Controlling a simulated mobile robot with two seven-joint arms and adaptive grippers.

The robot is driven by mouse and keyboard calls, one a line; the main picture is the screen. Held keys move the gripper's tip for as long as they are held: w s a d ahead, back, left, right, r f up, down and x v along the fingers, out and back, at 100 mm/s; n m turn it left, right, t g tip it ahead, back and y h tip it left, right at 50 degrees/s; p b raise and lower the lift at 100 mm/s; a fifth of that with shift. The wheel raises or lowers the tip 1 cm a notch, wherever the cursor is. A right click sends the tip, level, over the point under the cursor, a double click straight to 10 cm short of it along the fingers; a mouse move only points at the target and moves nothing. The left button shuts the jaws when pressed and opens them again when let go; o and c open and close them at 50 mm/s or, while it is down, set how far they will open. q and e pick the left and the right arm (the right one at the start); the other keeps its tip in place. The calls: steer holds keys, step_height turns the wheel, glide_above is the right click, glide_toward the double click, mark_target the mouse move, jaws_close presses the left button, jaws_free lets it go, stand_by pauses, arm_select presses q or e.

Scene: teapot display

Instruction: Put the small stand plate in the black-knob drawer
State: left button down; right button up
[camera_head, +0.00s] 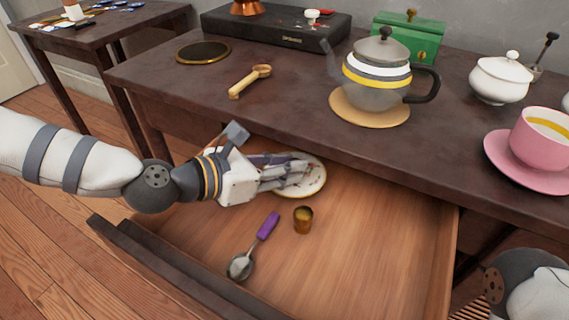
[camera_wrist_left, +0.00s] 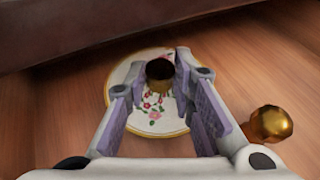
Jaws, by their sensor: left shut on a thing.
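The small stand plate (camera_head: 318,181) is round and white with a gold rim, and it is inside the open wooden drawer (camera_head: 370,245) near its back. In the left wrist view the plate (camera_wrist_left: 153,118) shows pink flowers and a dark, round upright piece at its middle. My left gripper (camera_head: 302,178) reaches down into the drawer over the plate, its fingers around that piece. In the left wrist view the left gripper (camera_wrist_left: 158,78) has a finger on each side of it. I cannot tell whether the plate touches the drawer floor. The drawer's knob is hidden. My right gripper is out of view.
In the drawer are a small gold cup (camera_head: 303,219) and a purple-handled scoop (camera_head: 255,246). The drawer's right side is clear. The tabletop above holds a teapot (camera_head: 381,80) on a round mat, a wooden scoop (camera_head: 250,81) and a pink cup (camera_head: 541,140).

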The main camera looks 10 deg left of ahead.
arm_select(q)
steer(key=c, duration=1.4)
jaws_free()
steer(key=shift+o, duration=0.2)
steer(key=shift+r, duration=0.1)
steer(key=p+v, duration=0.3)
steer(key=v, duration=0.8)
steer(key=shift+a+r+p, duration=0.2)
steer(key=shift+r+p, duration=0.1)
steer(key=shift+r, duration=0.05)
steer(key=shift+s+a+f, duration=0.1)
steer(key=shift+s, duration=0.2)
